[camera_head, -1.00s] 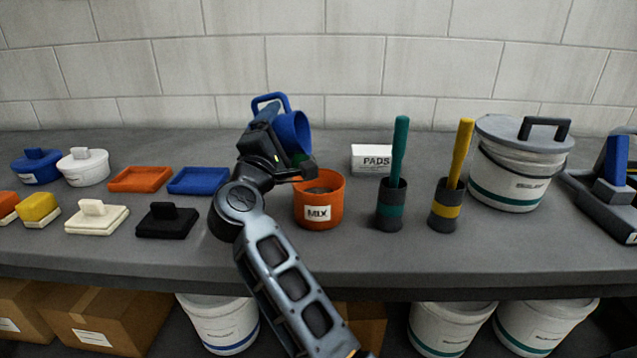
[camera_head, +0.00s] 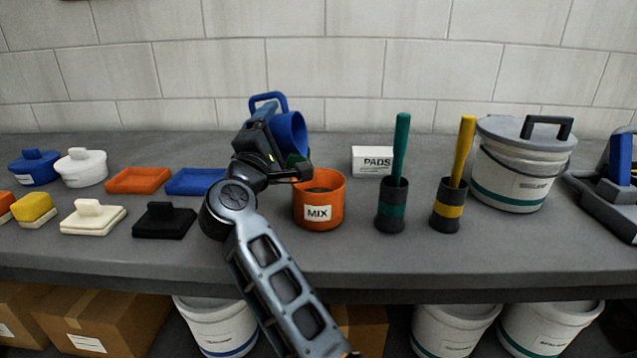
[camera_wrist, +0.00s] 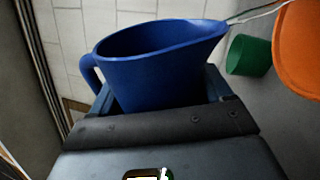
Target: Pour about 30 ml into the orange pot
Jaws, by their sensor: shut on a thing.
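My gripper (camera_head: 272,152) is shut on a blue jug (camera_head: 289,133), above and to the left of the orange pot. The jug is tipped well over, its blue handle uppermost in the head view. The wrist view shows the jug (camera_wrist: 160,65) between the fingers, its spout pointing right. A thin pale streak runs from the spout towards the orange pot (camera_wrist: 300,50), like a stream of liquid. The orange pot (camera_head: 333,192), labelled MIX, stands upright on the bench; a greyish content shows inside. The level in the jug cannot be seen.
A green cup (camera_wrist: 248,56) stands close to the pot, mostly hidden in the head view. A PADS box (camera_head: 371,161) and two dark holders with green (camera_head: 391,205) and yellow (camera_head: 447,207) handles stand right. A blue tray (camera_head: 195,181) and black block (camera_head: 164,221) lie left.

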